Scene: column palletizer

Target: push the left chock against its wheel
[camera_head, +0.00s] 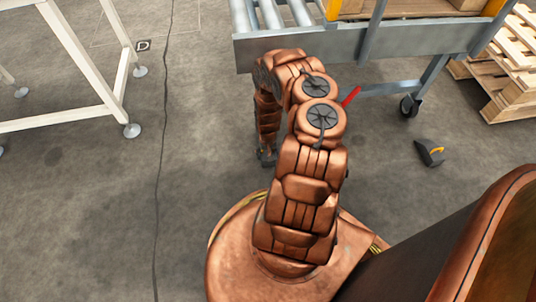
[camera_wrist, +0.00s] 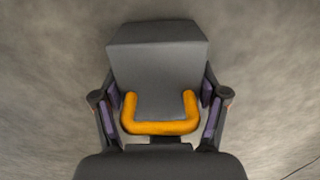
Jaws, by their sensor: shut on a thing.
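The left chock (camera_wrist: 158,60) is a dark grey wedge with an orange handle, seen from above in the wrist view. My gripper (camera_wrist: 160,101) has one finger on each side of it, around the handle end, and is shut on it. In the head view my gripper (camera_head: 266,157) points down near the floor, left of my arm and below the cart's near left end. The chock there is hidden or too small to make out. Its wheel is not visible, hidden behind my arm or the cart, so I cannot tell the gap between them.
The roller cart (camera_head: 370,45) carries a load and has a visible right wheel (camera_head: 409,106). Another chock (camera_head: 429,152) lies on the floor near that wheel. A white frame table (camera_head: 85,62) stands left, wooden pallets (camera_head: 510,75) right. Floor between table and arm is clear.

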